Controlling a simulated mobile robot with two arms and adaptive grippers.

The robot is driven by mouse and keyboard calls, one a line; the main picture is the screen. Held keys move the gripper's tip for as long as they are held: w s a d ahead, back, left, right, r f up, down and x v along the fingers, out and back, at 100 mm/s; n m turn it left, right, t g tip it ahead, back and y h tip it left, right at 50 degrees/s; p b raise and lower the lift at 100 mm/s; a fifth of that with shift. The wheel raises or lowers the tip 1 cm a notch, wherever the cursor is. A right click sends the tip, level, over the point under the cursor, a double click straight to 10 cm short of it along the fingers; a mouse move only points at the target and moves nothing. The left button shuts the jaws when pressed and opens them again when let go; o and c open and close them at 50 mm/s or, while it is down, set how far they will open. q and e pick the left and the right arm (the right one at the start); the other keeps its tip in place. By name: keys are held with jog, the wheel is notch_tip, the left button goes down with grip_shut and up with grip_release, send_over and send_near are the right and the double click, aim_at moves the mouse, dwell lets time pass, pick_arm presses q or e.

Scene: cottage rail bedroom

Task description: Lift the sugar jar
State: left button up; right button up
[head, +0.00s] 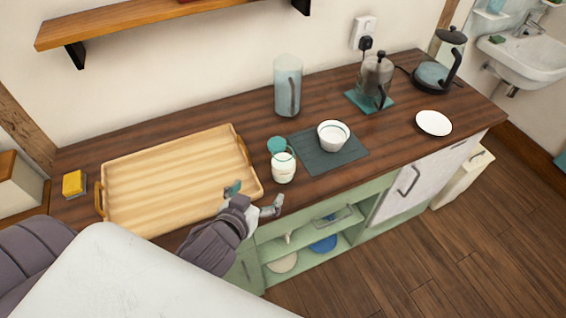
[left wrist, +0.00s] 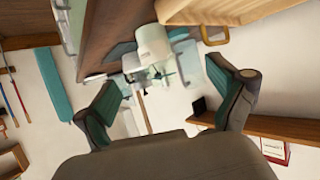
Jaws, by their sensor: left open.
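The sugar jar appears to be the white jar (head: 284,168) with a label, standing upright near the front edge of the wooden counter. A teal round lid or cap (head: 277,145) shows just behind its top; I cannot tell whether it is attached. My left gripper (head: 252,199) is open and empty, in front of the jar and a little to its left, with its fingers apart and not touching it. In the left wrist view a white jar (left wrist: 153,45) lies ahead, beyond the gap between the open fingers (left wrist: 166,82). My right gripper is not in view.
A wooden tray (head: 170,180) lies just left of the jar. A glass pitcher (head: 288,85) stands behind. A French press (head: 376,78), kettle (head: 437,70) and white plate (head: 433,123) are farther right.

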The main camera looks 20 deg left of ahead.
aim_at(277, 170)
pick_arm(q)
jog(key=shift+t, duration=0.4)
jog(key=x, duration=0.3)
jog(key=p+x, duration=0.1)
jog(key=x, duration=0.4)
jog(key=shift+w+d+r, duration=0.25)
jog(key=shift+w, duration=0.3)
jog(key=shift+d+p+x, duration=0.15)
jog(key=shift+p+x, duration=0.35)
jog(key=shift+x, duration=0.85)
jog(key=shift+d+p+x, duration=0.1)
jog(key=shift+p+x, duration=0.35)
jog(key=shift+x, duration=0.85)
jog(key=shift+s, duration=0.1)
jog(key=shift+c, duration=0.6)
jog(key=c, duration=1.4)
jog(key=shift+c, duration=0.2)
jog(key=shift+r, duration=0.2)
